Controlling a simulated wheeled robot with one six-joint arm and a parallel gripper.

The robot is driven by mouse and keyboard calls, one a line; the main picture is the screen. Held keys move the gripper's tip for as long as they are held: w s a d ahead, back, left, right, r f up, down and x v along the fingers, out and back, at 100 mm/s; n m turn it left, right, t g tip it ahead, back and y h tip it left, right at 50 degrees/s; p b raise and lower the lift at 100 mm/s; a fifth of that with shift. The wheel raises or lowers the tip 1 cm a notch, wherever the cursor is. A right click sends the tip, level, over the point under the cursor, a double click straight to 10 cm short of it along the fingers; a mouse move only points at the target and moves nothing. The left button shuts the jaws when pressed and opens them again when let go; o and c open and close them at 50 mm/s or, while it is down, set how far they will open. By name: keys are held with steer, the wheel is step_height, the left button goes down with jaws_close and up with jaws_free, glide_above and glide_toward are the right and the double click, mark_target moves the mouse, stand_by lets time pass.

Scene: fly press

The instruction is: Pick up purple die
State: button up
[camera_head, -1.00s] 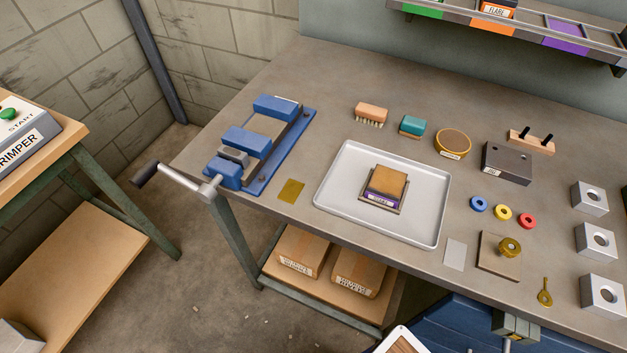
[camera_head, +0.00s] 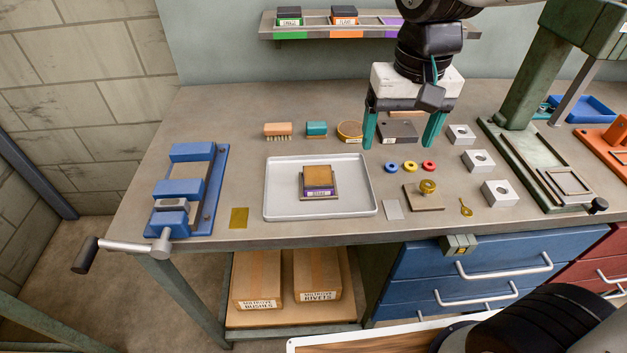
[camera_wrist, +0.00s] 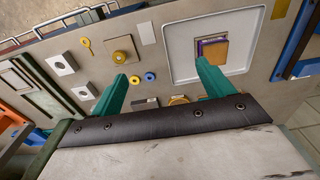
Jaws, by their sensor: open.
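The purple die (camera_head: 319,193) is a small block with a tan top and a purple label on its front edge. It sits in the white tray (camera_head: 278,205), near its middle. It also shows in the wrist view (camera_wrist: 213,50), beside the right-hand fingertip in the picture. My gripper (camera_head: 402,142) has two teal fingers spread wide and nothing between them. It hangs above the bench, to the right of and behind the tray. In the wrist view the open fingers (camera_wrist: 160,76) point over the bench top.
A blue vise (camera_head: 185,190) stands left of the tray. A brush (camera_head: 278,130), a teal block (camera_head: 316,129) and a round tin (camera_head: 350,131) line up behind it. Coloured rings (camera_head: 410,166) and metal blocks (camera_head: 500,193) lie right. A shelf (camera_head: 300,30) with a purple slot hangs behind.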

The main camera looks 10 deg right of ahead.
glide_above(318, 174)
steer(key=shift+g, duration=0.3)
steer(key=f, duration=0.6)
steer(key=shift+s, duration=0.2)
step_height(318, 174, down, 8)
steer(key=shift+w, duration=0.1)
steer(key=c, duration=1.6)
steer(key=shift+r, duration=0.15)
